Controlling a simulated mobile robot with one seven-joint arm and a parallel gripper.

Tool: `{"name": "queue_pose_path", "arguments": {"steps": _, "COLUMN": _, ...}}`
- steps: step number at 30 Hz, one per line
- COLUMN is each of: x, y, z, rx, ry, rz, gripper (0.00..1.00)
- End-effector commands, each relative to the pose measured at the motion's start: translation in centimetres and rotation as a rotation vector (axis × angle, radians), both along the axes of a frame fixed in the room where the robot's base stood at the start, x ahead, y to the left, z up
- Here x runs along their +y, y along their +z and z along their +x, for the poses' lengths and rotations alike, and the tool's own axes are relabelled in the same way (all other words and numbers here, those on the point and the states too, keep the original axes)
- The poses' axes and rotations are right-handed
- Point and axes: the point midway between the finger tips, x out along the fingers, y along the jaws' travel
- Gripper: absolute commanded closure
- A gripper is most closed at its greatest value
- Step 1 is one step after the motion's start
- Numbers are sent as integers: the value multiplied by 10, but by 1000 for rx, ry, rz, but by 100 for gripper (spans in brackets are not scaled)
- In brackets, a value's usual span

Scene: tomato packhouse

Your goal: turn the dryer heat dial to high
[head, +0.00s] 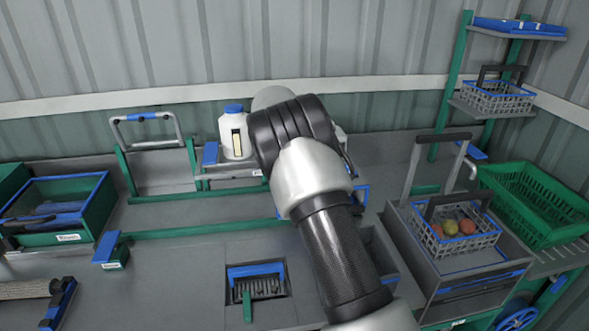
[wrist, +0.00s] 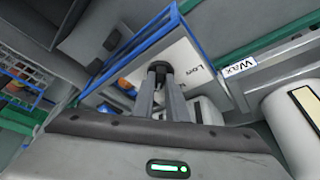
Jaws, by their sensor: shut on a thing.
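The dryer heat dial (wrist: 160,67) shows in the wrist view as a small dark knob between my fingertips. It stands on a pale, blue-edged panel (wrist: 186,52) with the printed word "Low" to its right. My gripper (wrist: 159,76) is shut on the dial; the fingers cover most of it, so I cannot tell where it points. In the head view my arm hides the gripper and the dial. Only a bit of blue edging (head: 363,192) shows just right of the arm.
A white jug with a blue cap (head: 236,142) stands left of my arm, near a "Wax" label (wrist: 240,68). A wire basket of tomatoes (head: 428,247) and a green crate (head: 540,228) are at right. A brush in a recess (head: 256,270) lies in front.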

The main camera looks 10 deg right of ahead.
Motion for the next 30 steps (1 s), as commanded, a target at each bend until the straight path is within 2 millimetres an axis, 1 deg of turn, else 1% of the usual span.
{"name": "queue_pose_path", "arguments": {"steps": 6, "x": 1, "y": 2, "z": 1, "rx": 0, "ry": -132, "rz": 0, "gripper": 100}}
{"name": "queue_pose_path", "arguments": {"steps": 12, "x": 2, "y": 1, "z": 2, "rx": 0, "ry": -204, "rz": 1, "gripper": 100}}
{"name": "queue_pose_path", "arguments": {"steps": 19, "x": 2, "y": 0, "z": 2, "rx": 0, "ry": -238, "rz": 1, "gripper": 100}}
{"name": "queue_pose_path", "arguments": {"steps": 30, "x": 2, "y": 0, "z": 2, "rx": 0, "ry": -241, "rz": 2, "gripper": 100}}
